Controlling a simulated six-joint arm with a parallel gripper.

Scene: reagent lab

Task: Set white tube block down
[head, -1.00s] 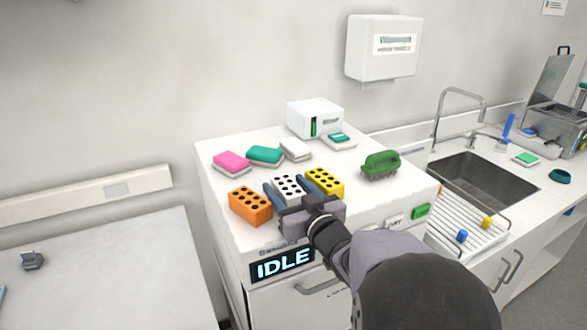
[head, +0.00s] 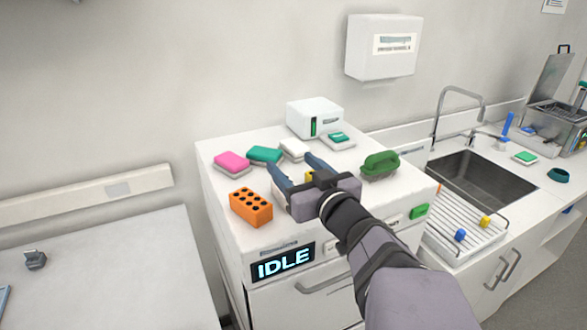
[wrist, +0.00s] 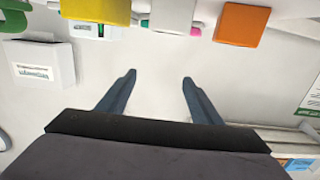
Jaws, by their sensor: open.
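My gripper (head: 290,165) is open and empty, raised above the top of the white cabinet, in front of the row of blocks in the head view. Its two blue-grey fingers also show apart in the wrist view (wrist: 158,78), with only the wall between them. The white tube block (wrist: 172,14) is at the top edge of the wrist view, standing between the orange and yellow blocks and clear of the fingers. In the head view it is mostly hidden behind my gripper.
An orange block (head: 251,207) stands to the left on the cabinet top (head: 222,190). A yellow block (head: 309,177) is mostly hidden by my gripper. Pink (head: 231,161) and teal (head: 265,154) sponges lie behind. A green brush (head: 380,165) sits to the right, and a white box (head: 315,117) at the back.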

